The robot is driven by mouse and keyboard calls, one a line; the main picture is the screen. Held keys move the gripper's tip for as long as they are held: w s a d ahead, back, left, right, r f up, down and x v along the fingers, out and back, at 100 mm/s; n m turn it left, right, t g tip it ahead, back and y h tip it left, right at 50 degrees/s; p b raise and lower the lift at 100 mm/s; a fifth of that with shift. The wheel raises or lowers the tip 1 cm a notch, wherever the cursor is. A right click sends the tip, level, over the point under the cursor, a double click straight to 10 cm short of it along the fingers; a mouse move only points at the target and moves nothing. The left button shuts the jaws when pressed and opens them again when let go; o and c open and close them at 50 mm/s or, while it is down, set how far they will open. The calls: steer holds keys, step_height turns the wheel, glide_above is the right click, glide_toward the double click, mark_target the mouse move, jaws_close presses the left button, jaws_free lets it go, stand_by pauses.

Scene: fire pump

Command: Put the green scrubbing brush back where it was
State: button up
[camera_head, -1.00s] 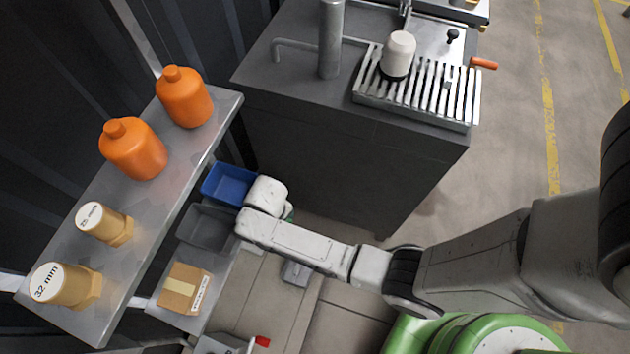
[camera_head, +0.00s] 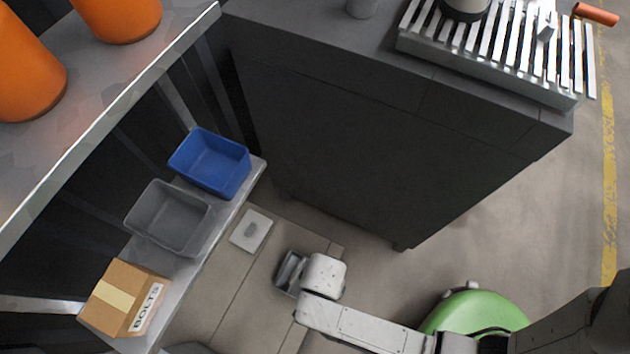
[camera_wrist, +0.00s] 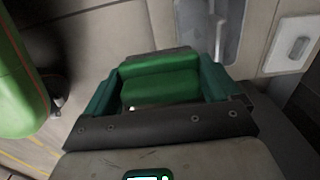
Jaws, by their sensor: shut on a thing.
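The green scrubbing brush (camera_wrist: 160,91) sits between the teal fingers of my gripper (camera_wrist: 158,78) in the wrist view. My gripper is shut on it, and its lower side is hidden. In the head view, my white wrist (camera_head: 326,274) is above the floor and hides the fingers and the brush. A small grey tray (camera_head: 284,277) is just left of my wrist, partly covered by it. It also shows beyond the fingers in the wrist view (camera_wrist: 187,22), with a grey handle-like piece at its right.
A white plate with a grey knob (camera_head: 245,241) lies left of the tray. A blue bin (camera_head: 237,184), a grey bin (camera_head: 150,237) and a bolts box (camera_head: 112,302) stand on a low shelf. A dark cabinet (camera_head: 370,130) stands behind. An upper shelf (camera_head: 110,95) holds orange bottles.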

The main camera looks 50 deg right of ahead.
steer(key=w+d+f+b, duration=0.2)
steer(key=w+f, duration=0.1)
steer(key=w+d+f+b, duration=0.2)
steer(key=w+d+f, duration=0.1)
steer(key=w+d+f+b, duration=0.2)
steer(key=w+d+f, duration=0.1)
steer(key=w, duration=0.1)
steer(key=shift+w+d+f, duration=0.1)
steer(key=shift+f, duration=0.05)
steer(key=shift+w+d+f+b, duration=0.15)
steer(key=shift+f+b, duration=0.45)
steer(key=shift+f, duration=0.35)
steer(key=shift+w+d+f+b, duration=0.1)
steer(key=shift+f+b, duration=0.5)
steer(key=shift+f, duration=0.3)
steer(key=shift+f, duration=0.1)
steer(key=o, duration=0.7)
steer(key=shift+o, duration=0.2)
step_height(320, 180, up, 12)
steer(key=p, duration=0.6)
steer(key=s+d+r+n, duration=0.4)
steer(key=r+n, duration=0.3)
steer(key=r, duration=0.2)
steer(key=s+d+r+n+t, duration=0.1)
steer(key=s+d+r+n, duration=0.2)
steer(key=s+r+n, duration=0.3)
step_height(320, 180, up, 4)
steer(key=shift+d+f+n, duration=0.1)
steer(key=shift+d+n, duration=0.3)
